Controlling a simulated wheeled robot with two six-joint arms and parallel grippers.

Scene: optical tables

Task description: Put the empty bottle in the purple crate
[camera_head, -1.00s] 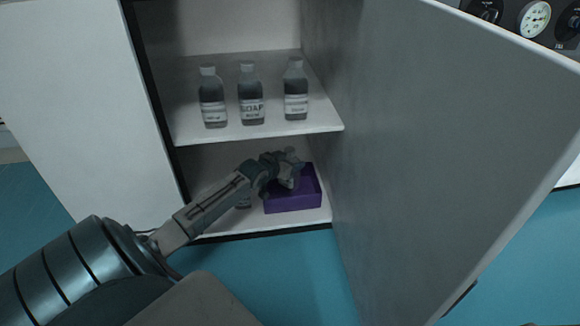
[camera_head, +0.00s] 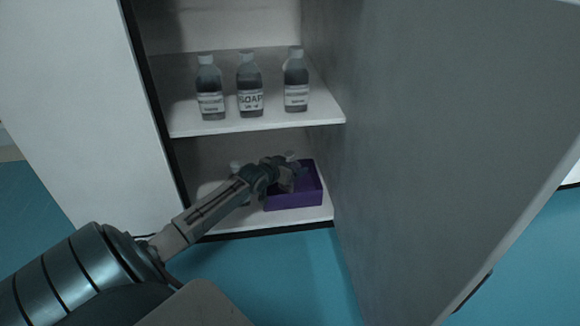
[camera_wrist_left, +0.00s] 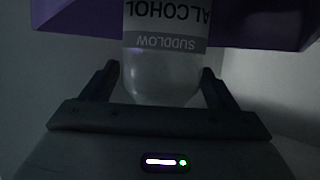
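The purple crate (camera_head: 294,202) stands on the lower shelf of the open cabinet, at the right. My left gripper (camera_head: 288,178) reaches over it. In the left wrist view, a clear bottle (camera_wrist_left: 162,80) with an upside-down ALCOHOL label sits between the fingers of my left gripper (camera_wrist_left: 160,75). The fingers look closed on its sides, and its visible lower part looks clear and empty. Purple crate walls (camera_wrist_left: 80,22) show behind it. In the head view the gripper hides most of this bottle, and I cannot tell whether it touches the crate floor. My right gripper is not in view.
Another bottle (camera_head: 236,169) stands on the lower shelf left of the crate, partly behind my left arm. Three labelled bottles, including a SOAP one (camera_head: 249,92), stand on the upper shelf (camera_head: 260,122). The open cabinet door (camera_head: 440,150) fills the right side.

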